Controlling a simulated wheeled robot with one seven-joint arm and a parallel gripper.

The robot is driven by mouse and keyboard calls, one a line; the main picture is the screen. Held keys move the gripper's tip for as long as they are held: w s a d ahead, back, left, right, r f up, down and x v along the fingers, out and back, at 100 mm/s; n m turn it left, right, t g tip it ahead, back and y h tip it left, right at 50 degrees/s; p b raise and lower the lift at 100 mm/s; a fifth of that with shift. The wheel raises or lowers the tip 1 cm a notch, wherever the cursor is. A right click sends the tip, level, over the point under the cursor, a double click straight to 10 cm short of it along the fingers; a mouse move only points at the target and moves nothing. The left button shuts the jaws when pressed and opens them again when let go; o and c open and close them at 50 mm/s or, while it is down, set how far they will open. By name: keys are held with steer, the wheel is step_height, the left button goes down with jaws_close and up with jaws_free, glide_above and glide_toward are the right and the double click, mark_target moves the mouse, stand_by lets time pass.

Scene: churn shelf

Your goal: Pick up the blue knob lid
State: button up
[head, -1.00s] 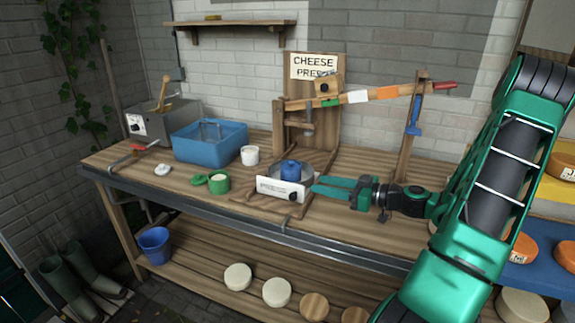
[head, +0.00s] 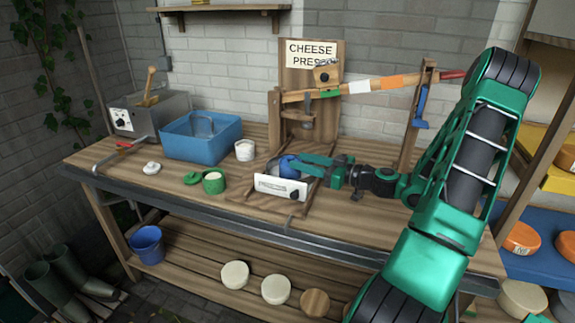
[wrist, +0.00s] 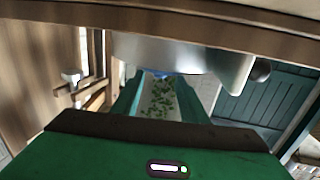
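The blue knob lid (head: 287,164) sits on the press bed behind a white front panel, at the middle of the bench in the head view. My gripper (head: 300,165) reaches in from the right, its green fingers level and overlapping the lid's right side. In the wrist view the two fingers (wrist: 160,92) stand apart with a gap between them. A small blue patch (wrist: 163,73) shows beyond the gap, mostly hidden by a grey part; it may be the lid. I cannot tell whether the fingers touch the lid.
The white front panel (head: 280,187) stands close in front of my fingers. The press lever (head: 380,88) runs overhead, with a post (head: 416,115) to the right. A green pot (head: 214,182), a white cup (head: 244,150) and a blue tub (head: 203,138) stand to the left.

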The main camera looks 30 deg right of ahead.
mark_target(293, 159)
steer(key=shift+x, duration=2.6)
steer(key=shift+r, duration=0.1)
jaws_close()
